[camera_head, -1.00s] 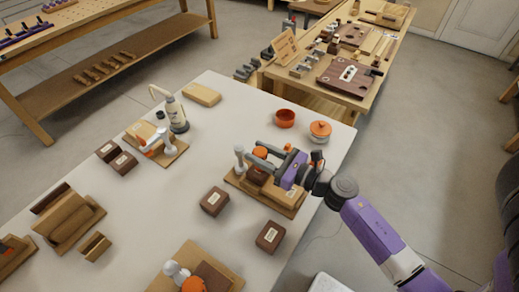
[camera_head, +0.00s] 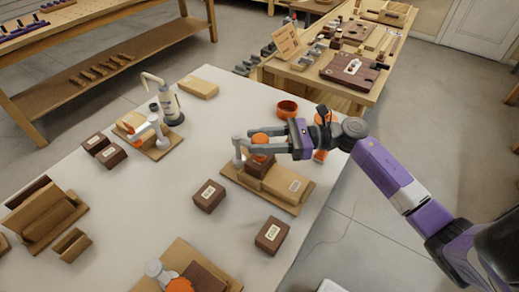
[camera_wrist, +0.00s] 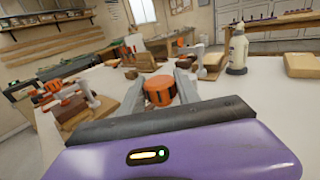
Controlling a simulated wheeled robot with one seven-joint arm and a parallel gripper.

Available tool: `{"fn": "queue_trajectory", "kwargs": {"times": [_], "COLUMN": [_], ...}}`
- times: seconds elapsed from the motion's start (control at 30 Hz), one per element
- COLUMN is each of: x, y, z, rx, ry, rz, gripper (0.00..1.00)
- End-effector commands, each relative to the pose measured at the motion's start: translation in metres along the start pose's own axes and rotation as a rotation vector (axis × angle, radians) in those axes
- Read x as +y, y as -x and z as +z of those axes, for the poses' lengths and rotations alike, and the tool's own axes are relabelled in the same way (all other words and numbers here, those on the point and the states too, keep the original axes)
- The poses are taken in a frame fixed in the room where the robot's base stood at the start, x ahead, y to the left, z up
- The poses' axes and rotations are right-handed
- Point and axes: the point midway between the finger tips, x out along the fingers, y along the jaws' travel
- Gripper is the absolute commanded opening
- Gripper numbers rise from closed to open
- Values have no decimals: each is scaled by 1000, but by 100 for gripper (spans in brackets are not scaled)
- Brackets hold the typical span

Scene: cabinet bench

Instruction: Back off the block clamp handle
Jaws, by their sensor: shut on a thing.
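The block clamp (camera_head: 239,147) stands on a wooden board (camera_head: 297,205) near the table's right edge, with a grey post and dark and light wood blocks beside it. Its round orange handle (camera_head: 260,138) shows at the top; it also shows in the wrist view (camera_wrist: 159,91). My gripper (camera_head: 255,144) comes in from the right, level, with its two grey fingers on either side of the handle. In the wrist view my gripper (camera_wrist: 159,93) is shut on the orange handle. The handle's underside is partly hidden by the fingers.
Two dark labelled blocks (camera_head: 209,196) (camera_head: 271,235) lie in front of the board. An orange bowl (camera_head: 287,109) stands behind, and an orange-lidded pot (camera_head: 324,118) is partly hidden by my arm. Other clamps stand at back left (camera_head: 150,133) and front (camera_head: 178,280).

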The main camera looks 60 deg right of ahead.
Motion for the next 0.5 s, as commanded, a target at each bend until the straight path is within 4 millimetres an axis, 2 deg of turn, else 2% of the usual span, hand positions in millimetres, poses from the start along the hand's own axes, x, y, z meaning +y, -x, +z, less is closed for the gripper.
{"fn": "queue_trajectory", "kwargs": {"times": [0.03,0.5], "x": [0,0], "y": [-2,-2], "z": [-8,-10], "rx": [4,5], "ry": [2,3], "rz": [38,406], "gripper": [0,0]}}
